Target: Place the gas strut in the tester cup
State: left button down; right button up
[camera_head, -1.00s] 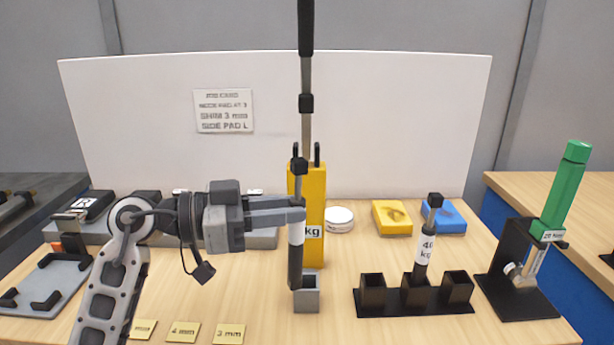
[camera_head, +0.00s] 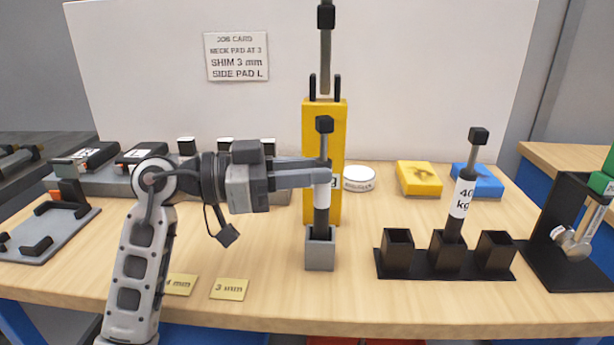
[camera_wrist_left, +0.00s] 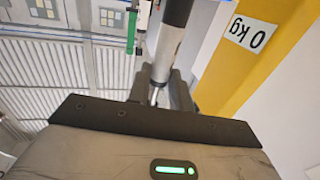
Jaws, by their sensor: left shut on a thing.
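The gas strut is black with a white label band (camera_head: 322,195) and a black end cap on top. It stands upright, and its lower end appears to be inside the mouth of the grey tester cup (camera_head: 320,255). The cup hides that end, so I cannot tell whether it touches the bottom. My left gripper (camera_head: 324,173) comes in from the left and is shut on the strut's upper part. In the left wrist view the strut (camera_wrist_left: 166,52) passes between the fingers. My right gripper is not in view.
A yellow tester post (camera_head: 338,130) stands right behind the cup, with a dark ram above. A black rack (camera_head: 396,252) to the right holds a 40 kg strut (camera_head: 463,197). Shim plates (camera_head: 229,289) lie near the front edge. A black stand (camera_head: 575,255) is far right.

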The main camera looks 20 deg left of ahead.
pick_arm(q)
jog(key=shift+f, duration=0.35)
dwell(0.5)
jog(key=c, duration=1.2)
grip_release()
jog(key=shift+o, duration=0.2)
jog(key=v, duration=1.6)
jog(key=shift+b, duration=0.3)
